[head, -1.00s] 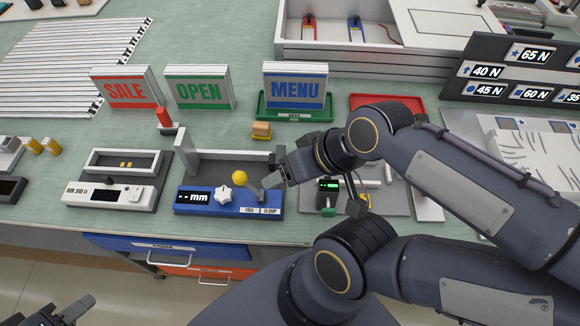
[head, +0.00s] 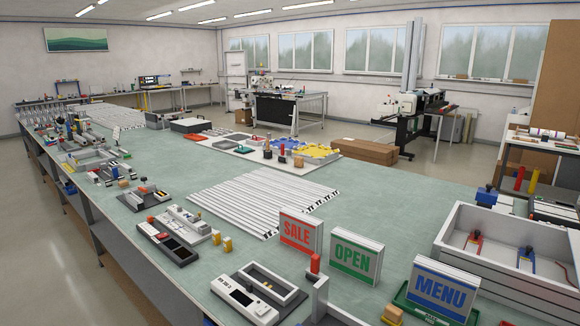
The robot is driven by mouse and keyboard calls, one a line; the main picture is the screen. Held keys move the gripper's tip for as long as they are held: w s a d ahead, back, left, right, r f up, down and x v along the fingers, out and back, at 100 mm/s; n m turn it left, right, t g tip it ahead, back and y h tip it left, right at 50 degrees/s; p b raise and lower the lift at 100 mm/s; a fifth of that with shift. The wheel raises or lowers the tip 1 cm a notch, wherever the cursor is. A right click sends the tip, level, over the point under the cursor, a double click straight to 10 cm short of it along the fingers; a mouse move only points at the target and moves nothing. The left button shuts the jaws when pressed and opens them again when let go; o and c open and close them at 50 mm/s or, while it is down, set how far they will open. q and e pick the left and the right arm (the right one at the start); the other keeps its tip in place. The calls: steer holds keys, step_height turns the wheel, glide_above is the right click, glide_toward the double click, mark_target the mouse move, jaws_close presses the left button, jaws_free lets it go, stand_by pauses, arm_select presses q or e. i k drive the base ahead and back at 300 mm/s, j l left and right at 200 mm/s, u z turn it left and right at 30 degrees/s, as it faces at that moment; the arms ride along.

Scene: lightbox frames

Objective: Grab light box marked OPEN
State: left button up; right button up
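The MENU box stands in a green tray (head: 412,306). A gap separates the OPEN box from each neighbour. Neither of my grippers shows in the head view now.
White strips (head: 262,200) lie flat behind the SALE box. A large white open crate (head: 515,262) stands at the right. A grey device (head: 245,300) and a red-topped post (head: 315,264) are in front. Bare bench lies behind the OPEN box.

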mark_target(356, 256)
steer(key=i+j+u, duration=0.2)
steer(key=i, duration=0.25)
steer(key=i+j+u, duration=0.2)
steer(key=i, duration=0.25)
